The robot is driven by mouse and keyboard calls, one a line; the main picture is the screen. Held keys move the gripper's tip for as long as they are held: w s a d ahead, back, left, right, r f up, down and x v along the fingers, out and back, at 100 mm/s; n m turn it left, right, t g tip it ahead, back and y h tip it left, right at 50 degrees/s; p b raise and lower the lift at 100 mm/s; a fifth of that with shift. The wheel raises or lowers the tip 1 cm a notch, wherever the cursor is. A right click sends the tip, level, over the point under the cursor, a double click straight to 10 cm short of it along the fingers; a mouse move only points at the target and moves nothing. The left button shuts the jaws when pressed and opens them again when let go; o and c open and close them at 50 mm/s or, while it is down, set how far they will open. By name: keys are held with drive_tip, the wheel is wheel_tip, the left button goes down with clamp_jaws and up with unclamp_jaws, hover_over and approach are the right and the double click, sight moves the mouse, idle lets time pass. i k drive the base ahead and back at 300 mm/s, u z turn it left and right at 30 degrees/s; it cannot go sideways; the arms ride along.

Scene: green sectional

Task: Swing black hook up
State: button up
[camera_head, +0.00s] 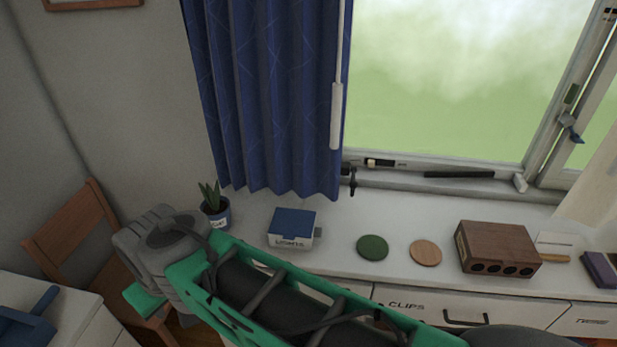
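A small dark hook-like piece (352,183) shows at the lower left corner of the window, right beside the blue curtain's edge. It points downward and is too small to make out its exact shape. A longer black bar (459,174) lies level along the window's bottom frame. My green and grey arm crosses the bottom of the view, with a grey joint at the left. My gripper's fingers do not show, so its place relative to the hook is hidden.
On the white counter (340,215) stand a potted plant (216,214), a blue-lidded box (292,228), a green disc (373,247), a tan disc (425,252) and a brown block with holes (497,248). A blue curtain (270,100) hangs left of the window. A wooden chair (75,235) stands left.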

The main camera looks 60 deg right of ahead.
sight(353, 184)
drive_tip(key=u, duration=1.1)
drive_tip(key=k, duration=0.65)
drive_tip(key=z, duration=1)
